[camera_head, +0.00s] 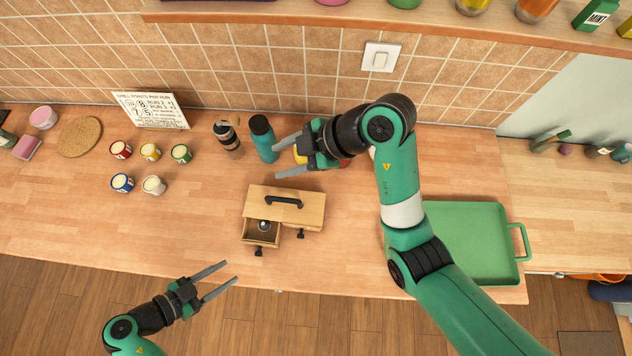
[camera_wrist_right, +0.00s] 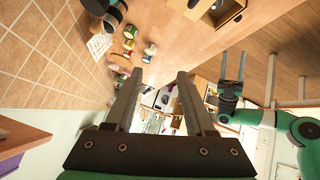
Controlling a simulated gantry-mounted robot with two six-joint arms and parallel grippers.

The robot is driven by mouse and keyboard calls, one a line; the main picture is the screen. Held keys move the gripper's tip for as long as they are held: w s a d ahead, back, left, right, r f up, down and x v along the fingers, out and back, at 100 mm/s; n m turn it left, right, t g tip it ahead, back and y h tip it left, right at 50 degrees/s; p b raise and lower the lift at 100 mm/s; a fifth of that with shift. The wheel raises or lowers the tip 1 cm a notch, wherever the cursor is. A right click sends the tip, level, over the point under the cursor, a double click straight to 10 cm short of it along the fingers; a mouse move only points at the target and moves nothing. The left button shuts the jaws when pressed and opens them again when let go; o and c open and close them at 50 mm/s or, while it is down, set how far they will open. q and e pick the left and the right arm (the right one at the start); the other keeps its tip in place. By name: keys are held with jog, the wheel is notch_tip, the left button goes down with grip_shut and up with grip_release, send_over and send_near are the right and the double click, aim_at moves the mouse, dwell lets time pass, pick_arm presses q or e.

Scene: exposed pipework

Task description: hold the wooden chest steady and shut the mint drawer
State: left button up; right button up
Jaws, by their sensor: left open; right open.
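The wooden chest (camera_head: 312,208) stands near the counter's front edge in the head view, with a black handle on top. Its left drawer (camera_head: 262,234) is pulled out and holds a small round dark and shiny item. A second dark knob shows at the front right. No mint colour shows on either drawer front from above. Part of the chest shows at the top of the right wrist view (camera_wrist_right: 227,10). My left gripper (camera_head: 231,272) is open and empty, in front of and left of the chest. My right gripper (camera_head: 277,158) is open, above and behind the chest, touching nothing I can make out.
A teal bottle (camera_head: 263,138) and a dark-capped jar (camera_head: 227,138) stand behind the chest, near my right gripper. Several small paint tins (camera_head: 151,152) stand to the left. A green tray (camera_head: 470,240) lies to the right.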

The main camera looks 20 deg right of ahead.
aim_at(301, 201)
jog(key=s+d+f+m+g+h, duration=0.1)
jog(key=s+d+f+h, duration=0.15)
jog(key=f, duration=0.35)
jog(key=s+d+f+m+g+h, duration=0.1)
jog(key=d+f+g, duration=0.15)
jog(key=f, duration=0.25)
jog(key=shift+t, duration=0.35)
jog(key=x, duration=1.2)
jog(key=shift+s+d, duration=0.15)
jog(key=shift+d, duration=0.1)
grip_shut()
